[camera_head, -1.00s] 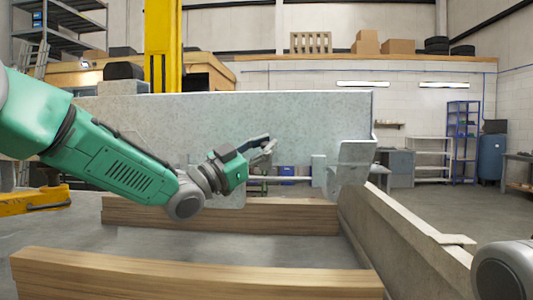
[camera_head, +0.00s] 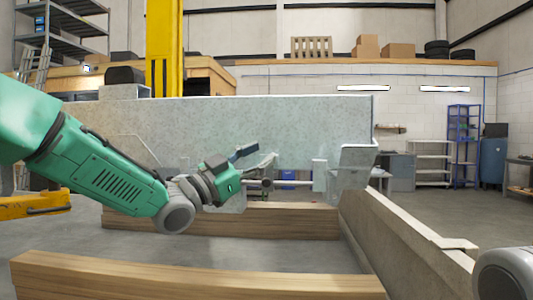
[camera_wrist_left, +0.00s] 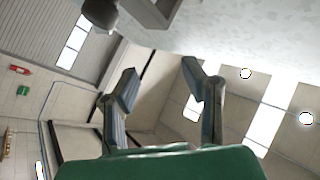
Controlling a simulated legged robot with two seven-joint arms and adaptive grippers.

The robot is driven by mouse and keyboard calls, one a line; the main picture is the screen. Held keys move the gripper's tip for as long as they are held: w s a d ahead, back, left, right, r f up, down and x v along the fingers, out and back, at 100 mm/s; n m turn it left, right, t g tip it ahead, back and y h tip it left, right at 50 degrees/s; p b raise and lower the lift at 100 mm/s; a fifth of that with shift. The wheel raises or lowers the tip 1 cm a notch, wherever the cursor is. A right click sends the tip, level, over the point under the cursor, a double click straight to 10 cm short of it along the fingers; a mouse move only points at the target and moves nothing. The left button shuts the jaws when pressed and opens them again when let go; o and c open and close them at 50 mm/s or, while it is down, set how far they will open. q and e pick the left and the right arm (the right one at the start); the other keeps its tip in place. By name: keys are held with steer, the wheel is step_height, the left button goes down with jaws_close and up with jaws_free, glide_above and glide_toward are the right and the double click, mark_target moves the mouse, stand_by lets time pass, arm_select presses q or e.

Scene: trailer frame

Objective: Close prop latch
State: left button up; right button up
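The prop latch (camera_head: 290,183) is a thin horizontal metal rod below the grey speckled panel (camera_head: 290,125). A dark rounded end shows at its left, and its right end meets a pale upright bracket (camera_head: 319,175) beside the panel's corner plate (camera_head: 356,160). My left gripper (camera_head: 256,157) is in front of the panel's lower edge, just above and left of the dark end. Its fingers are apart and empty in the left wrist view (camera_wrist_left: 160,80). A dark rounded knob (camera_wrist_left: 100,12) shows at that view's top edge, outside the fingers. My right gripper is out of view.
Wooden beams (camera_head: 200,277) cross the trailer frame below and behind my left arm. A grey side rail (camera_head: 405,235) runs along the right. A yellow post (camera_head: 163,50) and shelves stand behind. The floor on the right is open.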

arm_select(q)
steer(key=v, duration=1)
steer(key=shift+w, duration=0.1)
step_height(320, 180, down, 22)
steer(key=n+y, duration=0.7)
steer(key=s+a+f+n+g+y, duration=0.2)
steer(key=s+f, duration=0.5)
steer(key=f, duration=0.3)
steer(key=s+a+f+n+g+y, duration=0.2)
steer(key=s+a+f+g+y, duration=0.1)
steer(key=s+f, duration=0.4)
steer(key=s+a+f+n+g+y, duration=0.2)
steer(key=s+f, duration=0.6)
steer(key=f, duration=0.5)
steer(key=shift+a+g+y, duration=0.45)
steer(key=shift+g+y, duration=0.05)
steer(key=shift+g, duration=0.2)
steer(key=s+a+f+n+g+y, duration=0.1)
steer(key=s+a+f+g, duration=0.1)
steer(key=s, duration=0.7)
steer(key=s+a+f+n+g+y, duration=0.1)
steer(key=s+a+f+g, duration=0.2)
steer(key=s, duration=0.6)
steer(key=shift+a+f+y, duration=0.2)
steer(key=shift+a+y, duration=0.15)
steer(key=shift+y, duration=0.05)
